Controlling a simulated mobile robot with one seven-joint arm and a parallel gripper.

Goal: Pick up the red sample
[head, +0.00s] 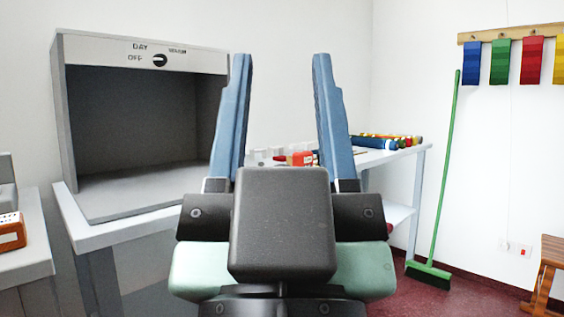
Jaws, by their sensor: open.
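My gripper (281,64) is large in the middle of the head view, its two blue fingers pointing up, spread apart and with nothing held between them. A red sample (532,60) hangs from a wooden rail on the right wall, between a green and a yellow one, well to the right of my gripper. A small red-orange item (301,158) shows on the counter beyond my gripper, seen between the fingers. My gripper hides part of the counter there, and I cannot tell exactly what that item is.
A grey light booth (135,115) with a dial stands on a table at left. Rolls (375,143) lie on the far counter (400,153). A green broom (446,170) leans on the right wall near a wooden stool (546,275). An orange box (12,231) sits far left.

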